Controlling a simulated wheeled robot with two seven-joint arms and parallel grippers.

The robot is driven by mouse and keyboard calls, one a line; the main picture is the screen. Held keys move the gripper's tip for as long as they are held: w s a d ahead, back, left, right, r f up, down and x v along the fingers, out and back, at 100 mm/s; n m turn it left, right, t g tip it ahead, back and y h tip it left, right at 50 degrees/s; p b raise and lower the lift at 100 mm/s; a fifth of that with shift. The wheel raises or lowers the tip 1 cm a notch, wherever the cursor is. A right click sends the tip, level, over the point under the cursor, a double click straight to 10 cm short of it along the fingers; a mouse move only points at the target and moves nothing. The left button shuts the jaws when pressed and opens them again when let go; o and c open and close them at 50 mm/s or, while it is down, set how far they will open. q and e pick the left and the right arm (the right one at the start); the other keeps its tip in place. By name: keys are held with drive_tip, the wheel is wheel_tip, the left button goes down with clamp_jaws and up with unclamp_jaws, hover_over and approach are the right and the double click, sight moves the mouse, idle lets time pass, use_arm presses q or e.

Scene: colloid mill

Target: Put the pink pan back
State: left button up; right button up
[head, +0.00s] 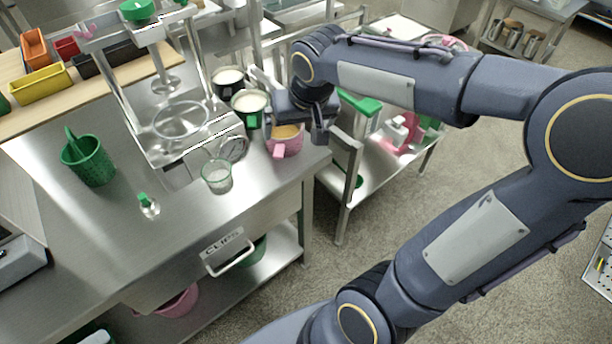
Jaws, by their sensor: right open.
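The pink pan (287,147) stands upright near the right edge of the steel table, with tan contents and its short handle pointing toward the front. My right gripper (298,128) is just above and around the far side of the pan's rim, with its jaws apart. The gripper and wrist hide part of the pan, and I cannot tell whether the fingers touch it. My left gripper is not in view.
Dark pots with white contents (249,101) stand close behind the pan. The mill (181,120) and a glass beaker (217,176) are to its left. A lower shelf cart (372,170) stands to the right. The table's front left is mostly clear around a green basket (88,162).

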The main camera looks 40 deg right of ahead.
drive_tip(key=s+a+f+n+y, duration=0.1)
drive_tip(key=s+a, duration=0.3)
drive_tip(key=s, duration=0.4)
drive_tip(key=s+a+f+n+t+y, duration=0.1)
drive_tip(key=s+a+f+y, duration=0.2)
drive_tip(key=s, duration=0.6)
drive_tip(key=shift+a, duration=0.55)
wheel_tip(320, 180, up, 6)
drive_tip(key=p, duration=0.5)
drive_tip(key=shift+p, duration=0.4)
